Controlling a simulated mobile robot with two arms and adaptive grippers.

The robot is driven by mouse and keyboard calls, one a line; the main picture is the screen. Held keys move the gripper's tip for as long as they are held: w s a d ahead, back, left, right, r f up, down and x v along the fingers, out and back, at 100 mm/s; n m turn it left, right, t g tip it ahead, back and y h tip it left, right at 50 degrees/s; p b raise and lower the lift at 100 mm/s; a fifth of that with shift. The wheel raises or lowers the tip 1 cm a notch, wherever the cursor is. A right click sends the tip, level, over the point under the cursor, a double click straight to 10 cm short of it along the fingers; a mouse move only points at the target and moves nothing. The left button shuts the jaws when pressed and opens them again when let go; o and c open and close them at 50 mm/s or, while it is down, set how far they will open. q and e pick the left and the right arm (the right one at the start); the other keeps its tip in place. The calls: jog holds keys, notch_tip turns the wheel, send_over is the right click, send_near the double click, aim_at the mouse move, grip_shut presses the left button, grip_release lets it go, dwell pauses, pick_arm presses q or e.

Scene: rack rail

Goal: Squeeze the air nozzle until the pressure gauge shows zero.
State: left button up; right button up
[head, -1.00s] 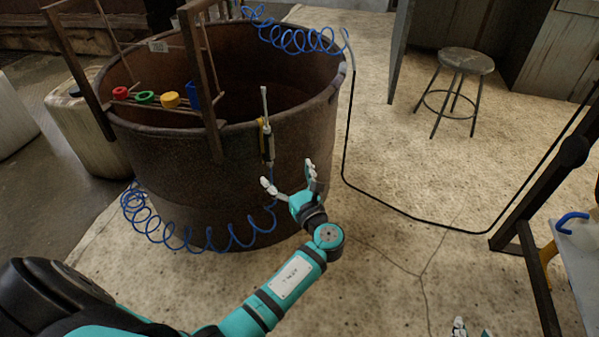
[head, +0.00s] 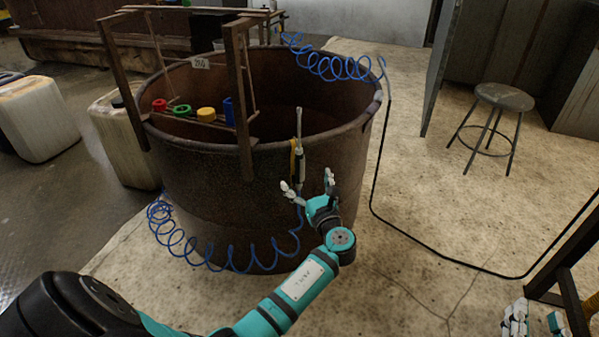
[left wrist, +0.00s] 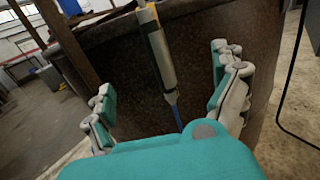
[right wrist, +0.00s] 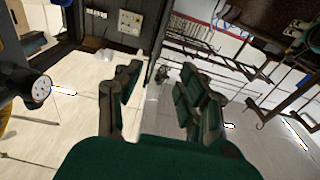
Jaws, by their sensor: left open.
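The air nozzle (head: 299,158), a slim silver tool with a yellow part and a thin tip, hangs upright at the outer wall of a rusty drum. A blue coiled hose runs from its lower end. My left gripper (head: 309,187) is open at its lower part. In the left wrist view the nozzle (left wrist: 160,58) stands between the spread fingers of the left gripper (left wrist: 165,85), with no finger visibly touching it. My right gripper (right wrist: 160,85) is open and empty. A round white dial (right wrist: 41,88), perhaps the pressure gauge, shows at the left; its reading is too small to tell.
The blue coil (head: 225,255) loops low in front. A black hose (head: 410,232) crosses the floor. A stool (head: 503,97) stands right, with free floor around it.

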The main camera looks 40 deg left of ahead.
aim_at(301, 171)
pick_arm(q)
jog(key=shift+x, duration=3.1)
pick_arm(e)
jog(key=shift+s+a+r+t+y, duration=0.15)
jog(key=shift+r+t, duration=0.35)
jog(key=shift+r, duration=0.25)
jog(key=shift+s+r+t+y, duration=0.15)
jog(key=shift+r+t, duration=0.35)
jog(key=shift+r, duration=0.25)
pick_arm(q)
grip_shut()
pick_arm(e)
jog(key=shift+w, duration=0.1)
